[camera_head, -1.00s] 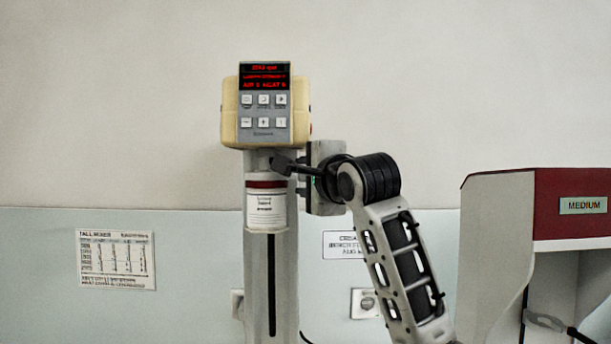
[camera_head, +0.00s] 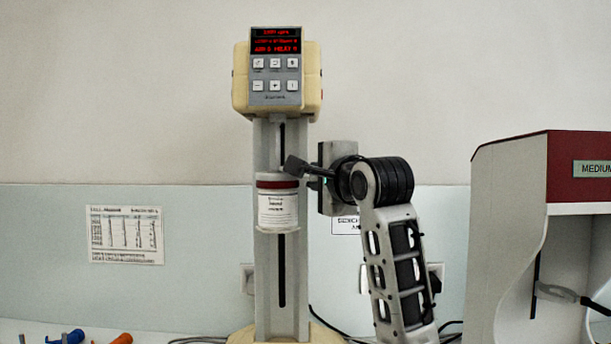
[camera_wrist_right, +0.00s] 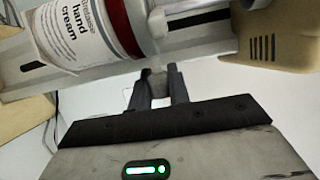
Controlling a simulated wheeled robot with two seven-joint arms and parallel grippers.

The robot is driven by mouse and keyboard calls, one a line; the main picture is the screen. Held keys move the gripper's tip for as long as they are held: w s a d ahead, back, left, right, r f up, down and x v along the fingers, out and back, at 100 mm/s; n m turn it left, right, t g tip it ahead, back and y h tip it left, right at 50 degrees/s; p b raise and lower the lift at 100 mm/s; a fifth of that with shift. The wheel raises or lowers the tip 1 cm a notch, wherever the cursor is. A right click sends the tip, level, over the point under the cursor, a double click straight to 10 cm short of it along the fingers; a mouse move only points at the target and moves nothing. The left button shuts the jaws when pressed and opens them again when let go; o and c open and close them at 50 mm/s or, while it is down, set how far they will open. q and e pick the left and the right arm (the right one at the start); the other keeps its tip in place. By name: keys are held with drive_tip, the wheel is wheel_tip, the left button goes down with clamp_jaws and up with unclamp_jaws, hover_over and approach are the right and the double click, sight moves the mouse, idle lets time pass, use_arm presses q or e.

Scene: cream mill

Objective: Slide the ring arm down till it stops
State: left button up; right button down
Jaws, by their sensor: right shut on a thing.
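The tall mixer's head (camera_head: 277,80) with a lit red display tops a grey upright column (camera_head: 267,330) with a dark vertical slot. A white hand cream jar (camera_head: 278,212) with a dark red band sits in front of the column, below the head with a gap between them. It also shows tilted in the right wrist view (camera_wrist_right: 85,30). My right gripper (camera_head: 296,166) is at the jar's upper right. In the wrist view its fingers (camera_wrist_right: 158,88) are shut on a small pale grey knob of the ring arm (camera_wrist_right: 156,68). The rest of the ring arm is mostly hidden. My left gripper is out of view.
A red and white cabinet (camera_head: 545,165) marked MEDIUM stands at the right. Blue and orange handled tools (camera_head: 122,339) lie at the lower left. A printed chart (camera_head: 125,235) hangs on the wall. Below the jar, the column front is clear.

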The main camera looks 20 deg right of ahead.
drive_tip(key=c, duration=1.3)
unclamp_jaws()
drive_tip(key=shift+r, duration=0.1)
use_arm(q)
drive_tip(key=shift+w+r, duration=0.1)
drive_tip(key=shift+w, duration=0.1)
drive_tip(key=b, duration=0.1)
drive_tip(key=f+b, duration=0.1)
drive_tip(key=b, duration=0.1)
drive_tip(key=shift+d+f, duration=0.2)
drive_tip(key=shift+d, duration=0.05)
use_arm(e)
drive_tip(key=s, duration=1.6)
drive_tip(key=shift+a, duration=0.4)
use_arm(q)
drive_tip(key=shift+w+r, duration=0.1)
